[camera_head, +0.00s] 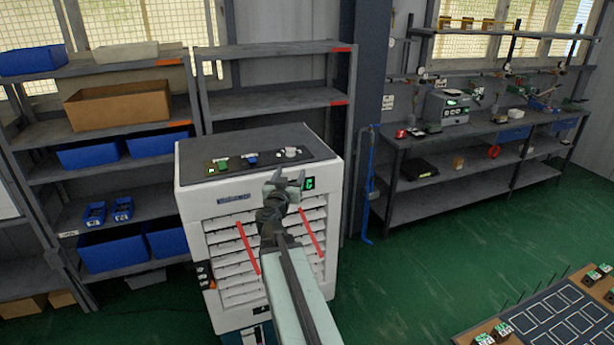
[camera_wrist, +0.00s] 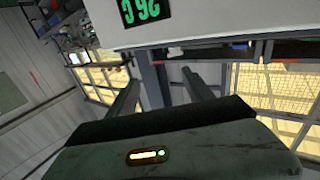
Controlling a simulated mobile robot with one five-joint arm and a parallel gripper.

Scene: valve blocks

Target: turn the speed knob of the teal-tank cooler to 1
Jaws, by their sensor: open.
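The cooler (camera_head: 190,240) is a white cabinet with louvres and two red strips on its front. A bit of teal tank (camera_head: 258,335) shows at its bottom. Its dark top panel (camera_head: 270,165) carries a green control (camera_head: 222,166), a blue control (camera_head: 251,160) and a pale round knob (camera_head: 291,152). The knob's marks are too small to read. My gripper (camera_head: 288,181) is open and empty in front of the cooler's upper front, below the knob. In the wrist view my gripper (camera_wrist: 161,78) shows two spread fingers, with the cooler's green display (camera_wrist: 141,10) upside down beyond them.
Grey shelves (camera_head: 95,185) with blue bins and a cardboard box (camera_head: 118,103) stand left and behind the cooler. A workbench (camera_head: 470,135) with devices is at the back right. A low table (camera_head: 560,312) is at the front right. Green floor (camera_head: 420,260) lies free between.

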